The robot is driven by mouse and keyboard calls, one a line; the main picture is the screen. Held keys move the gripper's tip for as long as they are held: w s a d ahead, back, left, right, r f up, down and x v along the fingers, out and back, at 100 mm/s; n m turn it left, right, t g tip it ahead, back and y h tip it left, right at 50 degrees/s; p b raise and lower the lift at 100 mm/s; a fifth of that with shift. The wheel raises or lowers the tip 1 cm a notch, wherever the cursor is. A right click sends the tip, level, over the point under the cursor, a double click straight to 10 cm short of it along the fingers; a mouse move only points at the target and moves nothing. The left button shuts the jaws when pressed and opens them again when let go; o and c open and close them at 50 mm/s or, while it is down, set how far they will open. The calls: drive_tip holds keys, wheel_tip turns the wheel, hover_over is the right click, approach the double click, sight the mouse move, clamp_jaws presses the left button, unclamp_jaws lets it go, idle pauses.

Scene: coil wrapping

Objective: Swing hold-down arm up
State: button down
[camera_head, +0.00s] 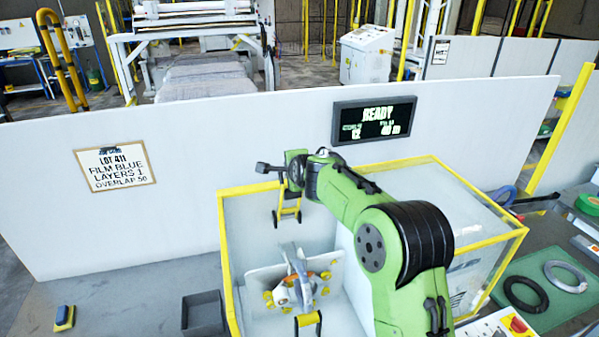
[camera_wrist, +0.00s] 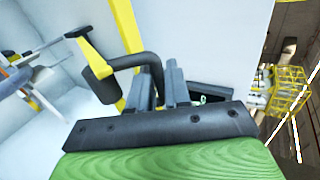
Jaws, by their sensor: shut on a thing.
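My gripper (camera_head: 284,170) is at the upper left of the yellow-framed enclosure in the head view. In the wrist view its two dark fingers (camera_wrist: 164,84) are shut on a black bent bar with a thick cylindrical end, which looks like the hold-down arm (camera_wrist: 142,60). The cylindrical end (camera_head: 262,168) sticks out to the left of the gripper in the head view. The bar's pivot is not clear, and my fingers hide part of it. Below the gripper, inside the enclosure, is the machine's ring (camera_head: 282,297) with yellow rollers.
The enclosure (camera_head: 224,250) has yellow edges and clear panels. A yellow-and-black bracket (camera_head: 288,213) hangs just below my gripper. A white partition (camera_head: 200,215) stands behind, with a READY display (camera_head: 374,119). A dark bin (camera_head: 203,314) sits left of the enclosure. Coils (camera_head: 526,293) lie on the right.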

drive_tip(key=shift+w+a+r+g+p, duration=0.15)
drive_tip(key=shift+w+g+p, duration=0.2)
drive_tip(key=shift+w, duration=0.25)
drive_tip(key=shift+w+a+r+g+p, duration=0.1)
drive_tip(key=shift+w+g+p, duration=0.2)
drive_tip(key=shift+w, duration=0.3)
drive_tip(key=c, duration=1.3)
unclamp_jaws()
drive_tip(key=b+v, duration=0.4)
drive_tip(key=v, duration=1.1)
drive_tip(key=shift+s+r+b, duration=0.25)
drive_tip(key=shift+b, duration=0.15)
